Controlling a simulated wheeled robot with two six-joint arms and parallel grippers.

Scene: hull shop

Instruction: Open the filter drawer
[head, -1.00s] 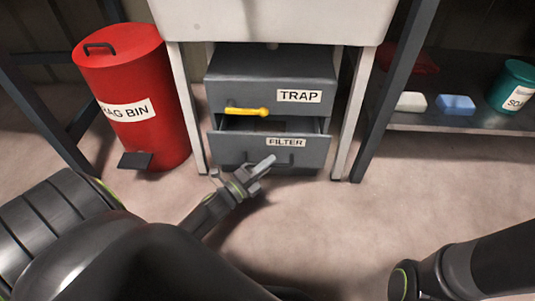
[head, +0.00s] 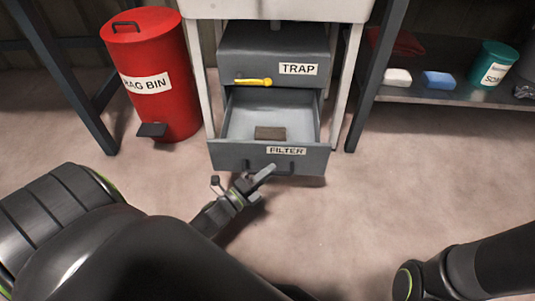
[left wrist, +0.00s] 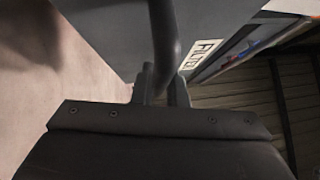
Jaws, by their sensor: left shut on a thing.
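The filter drawer (head: 226,157) is the lower drawer of a grey cabinet under a white basin, with a FILTER label on its front. It stands well out, and its light grey inside shows. A brown block (head: 270,133) lies in it. My left gripper (head: 257,180) is at the drawer front. In the left wrist view, its fingers (left wrist: 162,88) are shut around the dark bar handle (left wrist: 164,35). My right gripper is out of view; only part of my right arm shows at the lower right.
The TRAP drawer (head: 250,66) above is shut, with a yellow handle (head: 253,82). A red rag bin (head: 165,100) stands left. The floor in front is clear.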

